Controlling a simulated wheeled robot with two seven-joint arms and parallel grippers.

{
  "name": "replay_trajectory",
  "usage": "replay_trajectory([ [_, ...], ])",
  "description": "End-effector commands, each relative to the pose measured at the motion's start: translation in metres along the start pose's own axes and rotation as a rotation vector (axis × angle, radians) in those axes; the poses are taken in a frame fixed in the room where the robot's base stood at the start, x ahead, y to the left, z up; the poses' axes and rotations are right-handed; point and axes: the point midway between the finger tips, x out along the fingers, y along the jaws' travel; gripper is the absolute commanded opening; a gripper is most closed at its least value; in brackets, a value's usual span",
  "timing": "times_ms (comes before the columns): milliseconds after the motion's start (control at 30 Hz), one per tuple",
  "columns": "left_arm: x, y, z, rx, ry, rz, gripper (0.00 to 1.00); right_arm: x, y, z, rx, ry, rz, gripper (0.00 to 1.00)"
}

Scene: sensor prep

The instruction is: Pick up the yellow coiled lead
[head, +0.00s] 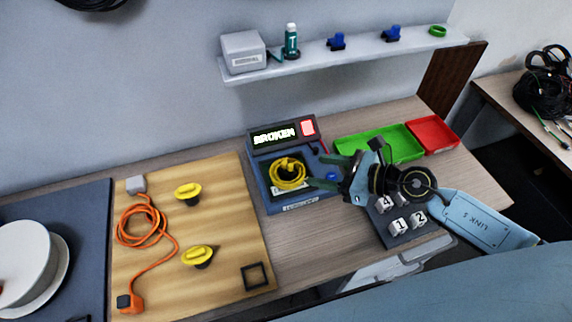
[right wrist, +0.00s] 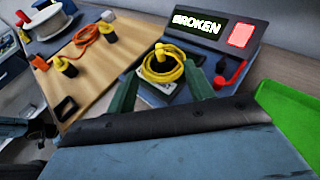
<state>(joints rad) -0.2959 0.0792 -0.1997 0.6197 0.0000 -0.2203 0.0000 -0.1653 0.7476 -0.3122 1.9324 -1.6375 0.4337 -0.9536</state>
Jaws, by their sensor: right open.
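The yellow coiled lead (head: 287,174) lies in a loop on the black pad of a blue test device (head: 275,205) whose display reads BROKEN. The right gripper is open and empty.
A wooden board (head: 225,235) at left bears an orange cord (head: 140,226) and two yellow knobs. A green tray (head: 405,146) and red tray (head: 433,131) stand behind my right gripper. Numbered blocks (head: 400,226) sit in front of it. A shelf (head: 350,52) hangs above.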

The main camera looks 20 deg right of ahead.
Motion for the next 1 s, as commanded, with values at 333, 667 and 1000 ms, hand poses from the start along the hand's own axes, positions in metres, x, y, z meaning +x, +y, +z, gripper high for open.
replay_trajectory([
  [333,-0.006,0.002,0.015,0.0,-0.024,0.003,1.0,0.047,0.0,0.001,0.003,-0.002,0.0,0.53],
  [667,-0.007,-0.001,-0.009,0.0,0.015,-0.001,1.0,0.089,0.0,0.001,0.006,-0.004,0.0,0.53],
  [1000,-0.008,0.001,0.004,0.001,-0.006,0.001,1.0,0.1,0.0,0.0,0.002,-0.001,0.0,0.53],
])
